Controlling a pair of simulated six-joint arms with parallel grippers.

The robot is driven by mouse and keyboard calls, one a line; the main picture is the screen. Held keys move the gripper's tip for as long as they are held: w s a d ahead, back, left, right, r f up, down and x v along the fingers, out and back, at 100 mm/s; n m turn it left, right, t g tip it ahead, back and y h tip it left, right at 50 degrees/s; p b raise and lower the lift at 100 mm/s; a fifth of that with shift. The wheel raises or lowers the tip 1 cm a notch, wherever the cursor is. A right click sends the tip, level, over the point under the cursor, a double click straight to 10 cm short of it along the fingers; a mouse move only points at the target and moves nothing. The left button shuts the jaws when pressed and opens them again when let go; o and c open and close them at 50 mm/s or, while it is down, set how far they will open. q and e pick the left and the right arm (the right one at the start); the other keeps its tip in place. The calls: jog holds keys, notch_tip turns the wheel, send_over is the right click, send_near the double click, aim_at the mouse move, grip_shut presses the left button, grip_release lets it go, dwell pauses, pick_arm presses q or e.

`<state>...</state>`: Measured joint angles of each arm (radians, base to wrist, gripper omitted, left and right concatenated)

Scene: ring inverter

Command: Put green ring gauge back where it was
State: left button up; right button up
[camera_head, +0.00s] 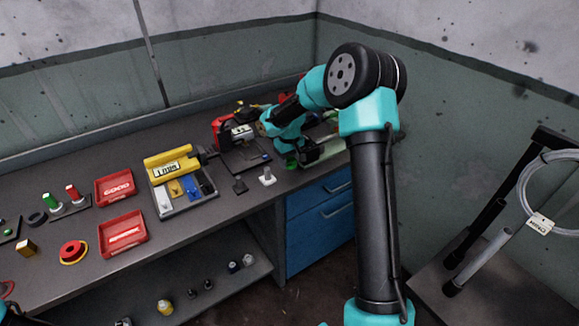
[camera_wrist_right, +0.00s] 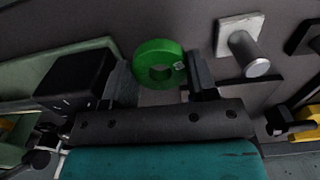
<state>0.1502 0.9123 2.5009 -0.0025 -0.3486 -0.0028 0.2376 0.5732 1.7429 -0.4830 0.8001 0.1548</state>
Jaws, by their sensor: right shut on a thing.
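The green ring gauge (camera_wrist_right: 158,62) shows in the right wrist view between the two dark fingers of my right gripper (camera_wrist_right: 162,76). In the head view my right gripper (camera_head: 292,160) is low over the right end of the bench, right of the white peg (camera_head: 267,176). The ring cannot be made out there. My left gripper is not in view.
Left of the peg are a grey compartment tray (camera_head: 190,207) with a yellow tool, and red GOOD (camera_head: 115,187) and second red (camera_head: 123,233) bins. Green (camera_head: 49,201) and red (camera_head: 72,192) handled pieces stand farther left. The bench's front edge is close to the peg.

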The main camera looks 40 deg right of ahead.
aim_at(290, 171)
jog(key=shift+w+d, duration=0.2)
jog(key=shift+w, duration=0.1)
jog(key=shift+f, duration=1.8)
jog(key=shift+f, duration=0.1)
jog(key=o, duration=1)
notch_tip(290, 171, up, 12)
jog(key=shift+r, duration=0.15)
